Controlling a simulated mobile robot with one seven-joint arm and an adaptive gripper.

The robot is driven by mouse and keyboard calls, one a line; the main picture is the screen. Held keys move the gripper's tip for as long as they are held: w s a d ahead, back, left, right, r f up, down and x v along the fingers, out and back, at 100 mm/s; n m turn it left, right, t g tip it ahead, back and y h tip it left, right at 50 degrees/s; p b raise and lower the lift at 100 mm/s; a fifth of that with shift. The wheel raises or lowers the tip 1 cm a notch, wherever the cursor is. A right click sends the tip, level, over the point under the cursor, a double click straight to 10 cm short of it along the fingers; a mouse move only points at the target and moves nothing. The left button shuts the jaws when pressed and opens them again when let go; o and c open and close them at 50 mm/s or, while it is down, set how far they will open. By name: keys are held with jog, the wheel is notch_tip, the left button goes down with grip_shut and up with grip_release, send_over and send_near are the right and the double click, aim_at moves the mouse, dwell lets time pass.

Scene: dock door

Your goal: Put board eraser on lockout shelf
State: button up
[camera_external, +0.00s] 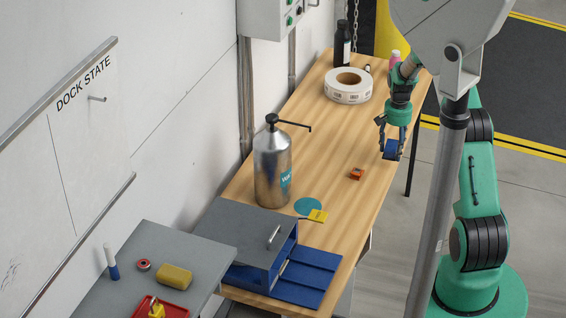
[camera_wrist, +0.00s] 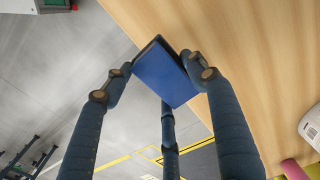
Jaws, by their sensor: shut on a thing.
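The board eraser, a blue block with a dark edge, is in my gripper (camera_external: 388,136) at the right side of the wooden table, above or near its edge. The eraser shows in the external view (camera_external: 391,150) and in the wrist view (camera_wrist: 165,78). The fingers in the wrist view (camera_wrist: 160,80) are closed on its sides. A grey shelf (camera_external: 131,262) at the lower left, which looks like the lockout shelf, is far from my gripper. It holds a blue-and-white marker, a red ring, a yellow block and a red tray.
The wooden table (camera_external: 335,180) carries a steel pump bottle (camera_external: 272,168), a tape roll (camera_external: 348,86), a black bottle (camera_external: 342,45) and a small orange item (camera_external: 356,174). A grey cabinet (camera_external: 240,232) with a lowered blue flap stands near the shelf. The table's middle is mostly clear.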

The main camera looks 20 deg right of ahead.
notch_tip(320, 180, up, 34)
jog(key=s+a+n+p, duration=0.2)
jog(key=a+n+p, duration=0.15)
jog(key=a, duration=2.25)
jog(key=s+a+n+p, duration=0.15)
jog(key=s+a, duration=0.25)
jog(key=a, duration=0.6)
jog(key=s+a+n, duration=0.3)
jog(key=s+a, duration=0.2)
jog(key=a, duration=0.6)
jog(key=s+a+n+p, duration=0.3)
jog(key=s+a+n, duration=0.2)
jog(key=s+a, duration=1.1)
jog(key=s+a+n+p, duration=0.15)
jog(key=s+a, duration=0.25)
jog(key=s, duration=0.5)
jog(key=s+a+n+p, duration=0.1)
jog(key=s+a+n, duration=0.25)
jog(key=s, duration=0.55)
notch_tip(320, 180, down, 11)
jog(key=shift+a+m, duration=0.4)
jog(key=shift+a, duration=0.05)
jog(key=shift+a+r, duration=0.1)
